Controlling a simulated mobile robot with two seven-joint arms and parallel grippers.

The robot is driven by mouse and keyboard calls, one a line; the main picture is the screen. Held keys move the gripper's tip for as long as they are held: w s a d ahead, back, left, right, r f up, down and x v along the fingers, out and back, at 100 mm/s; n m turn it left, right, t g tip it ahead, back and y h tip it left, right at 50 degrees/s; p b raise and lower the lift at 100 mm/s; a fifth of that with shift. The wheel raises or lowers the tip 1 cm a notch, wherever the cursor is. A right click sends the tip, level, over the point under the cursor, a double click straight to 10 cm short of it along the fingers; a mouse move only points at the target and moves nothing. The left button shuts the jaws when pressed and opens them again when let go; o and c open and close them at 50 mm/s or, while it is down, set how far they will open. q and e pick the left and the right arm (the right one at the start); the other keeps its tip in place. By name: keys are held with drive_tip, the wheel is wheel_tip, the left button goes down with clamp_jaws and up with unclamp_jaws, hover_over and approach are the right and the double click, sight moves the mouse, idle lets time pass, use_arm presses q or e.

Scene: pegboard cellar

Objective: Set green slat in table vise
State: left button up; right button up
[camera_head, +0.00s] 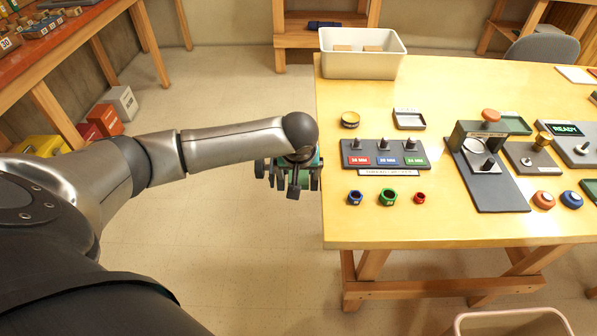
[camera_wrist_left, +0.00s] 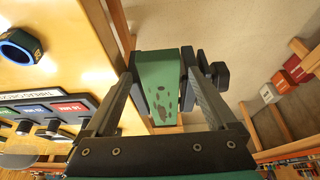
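My left gripper (camera_head: 290,176) hangs beside the table's left edge, off the tabletop. In the left wrist view its two fingers (camera_wrist_left: 159,72) close in on both sides of a green slat (camera_wrist_left: 160,88) with dark specks, and they look shut on it. Black knobs (camera_wrist_left: 218,74) show beside the right finger; I cannot tell what they belong to. In the head view the arm hides most of the slat. A dark fixture with an orange knob (camera_head: 489,116) stands on the table; I cannot tell whether it is the vise. My right gripper is not in view.
The yellow table (camera_head: 450,225) carries a labelled peg board (camera_head: 384,170), small coloured rings (camera_head: 388,197), a READY display (camera_head: 566,129) and a cream bin (camera_head: 361,60) at its back left corner. A red-topped bench (camera_head: 62,55) stands at the left.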

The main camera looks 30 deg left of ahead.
use_arm(q)
drive_tip(key=shift+r, duration=0.1)
drive_tip(key=shift+r, duration=0.2)
drive_tip(key=p+v, duration=0.3)
drive_tip(key=v, duration=0.9)
drive_tip(key=shift+r, duration=0.35)
drive_tip(key=shift+w, duration=0.1)
